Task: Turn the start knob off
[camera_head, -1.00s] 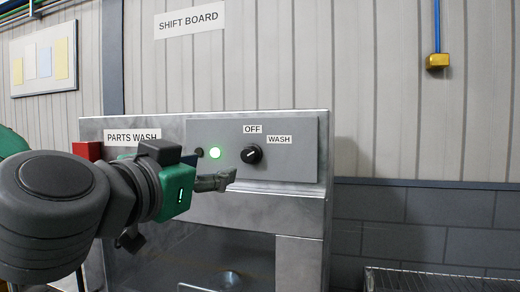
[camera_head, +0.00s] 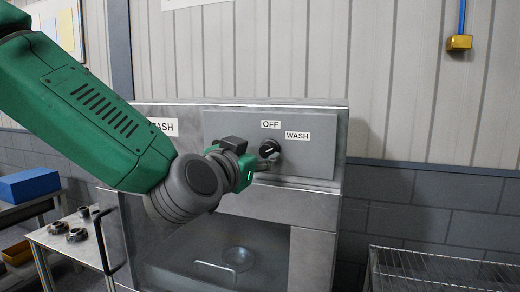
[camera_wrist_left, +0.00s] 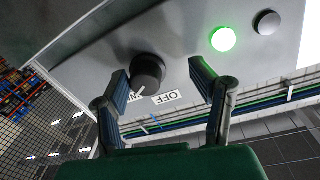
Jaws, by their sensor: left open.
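The black start knob (camera_head: 268,149) is on the grey panel (camera_head: 320,165) of the parts washer, below the OFF label (camera_head: 271,125) and beside the WASH label (camera_head: 297,135). In the left wrist view the knob (camera_wrist_left: 148,72) sits between the open fingers, closer to the left one. Its white mark seems to point toward the WASH label, which is partly hidden behind the finger. The OFF label (camera_wrist_left: 171,98) shows beside it. My left gripper (camera_head: 262,163) is open in front of the panel, at the knob's lower left. Contact cannot be told. My right gripper is out of view.
A lit green lamp (camera_wrist_left: 223,39) and a dark round button (camera_wrist_left: 267,22) are on the panel near the knob. A side table (camera_head: 62,238) with dark parts stands at left, a wire rack (camera_head: 440,270) at lower right.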

